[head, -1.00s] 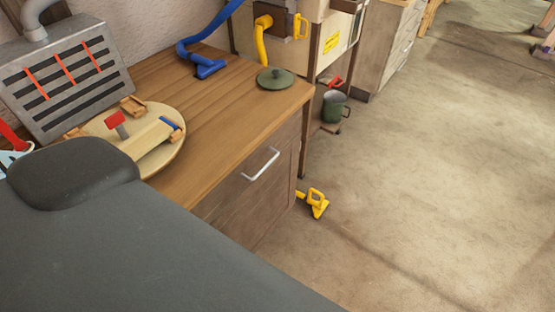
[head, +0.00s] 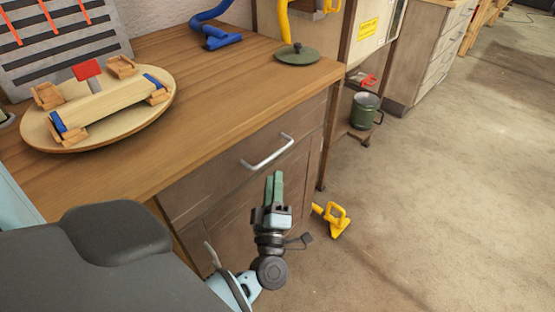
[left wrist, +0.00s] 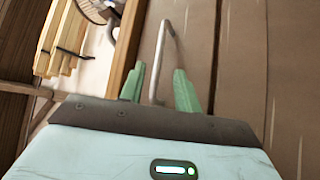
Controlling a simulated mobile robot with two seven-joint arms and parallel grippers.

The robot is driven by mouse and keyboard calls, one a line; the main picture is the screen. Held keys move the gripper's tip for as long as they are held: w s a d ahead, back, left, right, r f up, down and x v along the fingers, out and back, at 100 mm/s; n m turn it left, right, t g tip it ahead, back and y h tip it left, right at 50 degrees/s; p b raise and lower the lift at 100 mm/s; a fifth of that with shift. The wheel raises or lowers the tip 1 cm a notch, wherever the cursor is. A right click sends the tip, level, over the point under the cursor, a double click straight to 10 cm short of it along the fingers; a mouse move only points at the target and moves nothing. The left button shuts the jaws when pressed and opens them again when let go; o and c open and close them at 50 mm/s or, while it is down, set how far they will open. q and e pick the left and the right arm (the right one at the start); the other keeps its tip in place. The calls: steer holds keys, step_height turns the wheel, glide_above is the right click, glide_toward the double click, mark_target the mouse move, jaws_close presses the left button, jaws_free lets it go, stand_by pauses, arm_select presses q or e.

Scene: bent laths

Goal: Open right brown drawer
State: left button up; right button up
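The brown drawer (head: 215,170) is shut under the wooden bench top. Its silver bar handle (head: 267,153) runs across the front. My left gripper (head: 275,184) has green fingers pointing up, just below and in front of the handle. In the left wrist view the handle (left wrist: 159,50) shows between the two spread fingers (left wrist: 159,72), which do not close on it. I cannot tell how deep the bar sits between them. The drawer front (left wrist: 195,30) is close beyond the fingers. My right gripper is not in view.
The bench top (head: 220,85) carries a round wooden board (head: 135,125) with a clamped block, and a green lid (head: 297,55). A yellow tool (head: 335,220) lies on the floor right of the cabinet. A green mug (head: 364,110) stands beyond. Floor at right is clear.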

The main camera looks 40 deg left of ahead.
mark_target(275, 153)
arm_select(q)
steer(key=shift+x, duration=3.95)
steer(key=shift+c, duration=0.2)
jaws_close()
